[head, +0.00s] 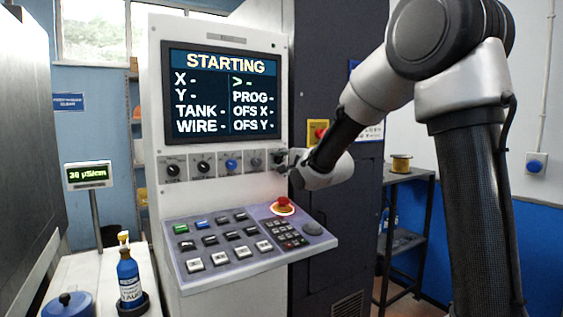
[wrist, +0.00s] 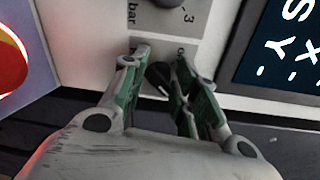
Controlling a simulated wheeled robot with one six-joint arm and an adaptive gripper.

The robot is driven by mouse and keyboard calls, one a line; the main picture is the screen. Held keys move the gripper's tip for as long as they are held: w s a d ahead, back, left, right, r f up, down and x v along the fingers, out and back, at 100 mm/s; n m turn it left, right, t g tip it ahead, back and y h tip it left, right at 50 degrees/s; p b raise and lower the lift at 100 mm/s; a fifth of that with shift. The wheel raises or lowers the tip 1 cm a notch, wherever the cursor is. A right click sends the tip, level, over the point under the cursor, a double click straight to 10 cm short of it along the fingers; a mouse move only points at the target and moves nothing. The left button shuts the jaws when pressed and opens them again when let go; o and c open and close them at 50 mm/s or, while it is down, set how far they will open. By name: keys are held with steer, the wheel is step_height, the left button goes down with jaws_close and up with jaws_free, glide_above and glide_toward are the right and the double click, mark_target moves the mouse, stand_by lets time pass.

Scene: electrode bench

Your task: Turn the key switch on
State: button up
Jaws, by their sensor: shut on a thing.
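The key switch sits at the right end of the row of controls under the screen, mostly hidden by my gripper (head: 283,160) in the head view. In the wrist view, the dark key (wrist: 158,76) shows between the fingers. My gripper (wrist: 162,82) is shut on the key there, in front of its grey label plate (wrist: 178,45). The key's exact angle is hard to make out. The screen (head: 222,98) is lit and reads "STARTING", with axis, tank and wire lines below.
Several dials, one of them a blue knob (head: 231,165), sit left of the switch. The sloped keypad (head: 205,270) and a red emergency button (head: 283,204) jut out below my gripper. A blue bottle (head: 130,281) stands on the white bench at left. A shelf (head: 405,177) stands at right.

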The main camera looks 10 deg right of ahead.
stand_by(0.4)
steer(key=o, duration=0.9)
steer(key=shift+d, duration=0.1)
steer(key=shift+c, duration=0.2)
steer(key=v, duration=1.2)
